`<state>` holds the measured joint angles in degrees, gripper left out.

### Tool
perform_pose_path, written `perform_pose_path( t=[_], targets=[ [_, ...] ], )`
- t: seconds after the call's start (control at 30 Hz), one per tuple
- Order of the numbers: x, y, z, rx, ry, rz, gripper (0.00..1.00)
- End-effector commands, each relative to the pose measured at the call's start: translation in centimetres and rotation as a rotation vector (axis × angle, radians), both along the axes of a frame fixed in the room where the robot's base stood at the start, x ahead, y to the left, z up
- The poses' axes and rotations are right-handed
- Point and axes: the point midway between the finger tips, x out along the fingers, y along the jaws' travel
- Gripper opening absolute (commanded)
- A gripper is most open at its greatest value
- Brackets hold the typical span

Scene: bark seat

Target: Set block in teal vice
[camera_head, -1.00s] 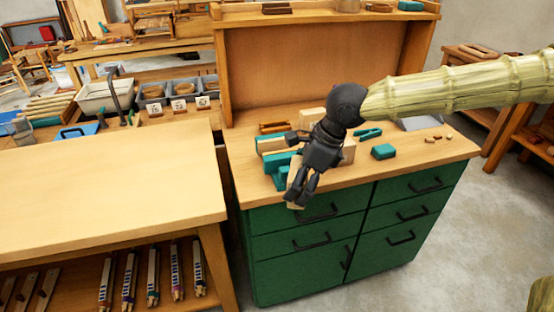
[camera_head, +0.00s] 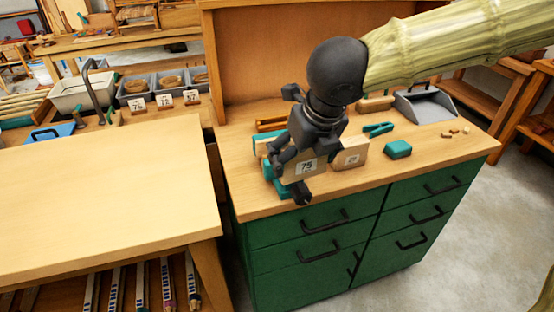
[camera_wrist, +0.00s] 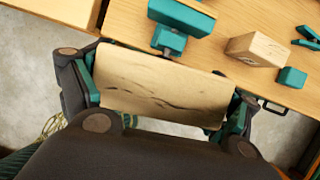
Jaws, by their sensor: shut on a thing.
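The teal vice (camera_head: 262,143) stands near the bench's front left, partly hidden behind my gripper and the block. In the wrist view the vice (camera_wrist: 182,18) lies just beyond the block's upper edge; whether they touch cannot be told.
A teal block (camera_head: 398,149), a teal forked piece (camera_head: 378,129) and a grey dustpan (camera_head: 428,105) lie farther right on the green-drawered bench (camera_head: 440,160). A table (camera_head: 100,185) stands left, its top clear.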

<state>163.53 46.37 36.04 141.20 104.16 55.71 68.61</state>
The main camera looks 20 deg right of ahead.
Motion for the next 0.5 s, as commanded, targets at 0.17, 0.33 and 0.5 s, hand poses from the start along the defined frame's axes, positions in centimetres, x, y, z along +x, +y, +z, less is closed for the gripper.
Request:
perform_pose_path(
  t=[0.17, 0.33, 0.5],
  targets=[
    [-0.5, 0.0, 0.3, -0.002, 0.000, -0.069, 0.59],
    [-0.1, -0.1, 0.7, -0.004, 0.002, -0.080, 0.59],
    [0.6, -0.3, 0.8, -0.007, 0.000, -0.083, 0.59]
  ],
)
